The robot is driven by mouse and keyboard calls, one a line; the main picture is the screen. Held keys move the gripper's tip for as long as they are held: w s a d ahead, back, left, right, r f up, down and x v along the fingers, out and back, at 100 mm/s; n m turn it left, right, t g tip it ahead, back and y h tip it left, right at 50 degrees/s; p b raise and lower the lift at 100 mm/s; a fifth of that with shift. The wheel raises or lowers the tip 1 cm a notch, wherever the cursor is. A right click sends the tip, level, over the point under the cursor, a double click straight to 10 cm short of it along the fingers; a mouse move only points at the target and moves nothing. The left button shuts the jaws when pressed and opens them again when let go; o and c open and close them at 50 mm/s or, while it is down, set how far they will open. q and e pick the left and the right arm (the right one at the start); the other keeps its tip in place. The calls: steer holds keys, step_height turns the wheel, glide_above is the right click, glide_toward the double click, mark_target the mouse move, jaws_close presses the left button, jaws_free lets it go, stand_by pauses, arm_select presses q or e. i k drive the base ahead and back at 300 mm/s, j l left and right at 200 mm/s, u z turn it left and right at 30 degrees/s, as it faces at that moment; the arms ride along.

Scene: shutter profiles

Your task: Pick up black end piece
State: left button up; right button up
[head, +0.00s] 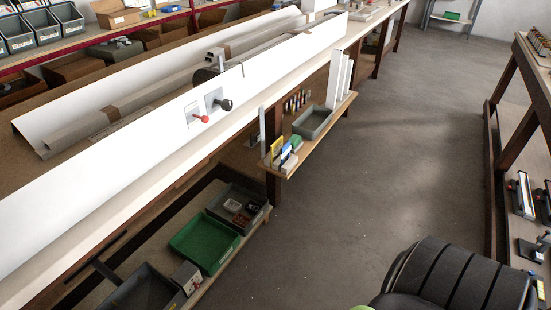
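I cannot make out a black end piece for certain. Small dark and reddish parts (238,209), too small to identify, lie in a grey bin on the low shelf under the workbench. A black knob (225,104) and a red knob (201,118) stick out from small plates on the long white panel (110,160) along the bench. Neither of my grippers shows in the head view.
A green tray (205,241) stands on the low shelf. A side shelf holds a grey tray (313,122) and upright white strips (339,78). The grey floor (375,170) is open between the benches. A black ribbed object (455,277) fills the bottom right.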

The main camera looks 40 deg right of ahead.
mark_target(251, 207)
steer(key=z, duration=1.05)
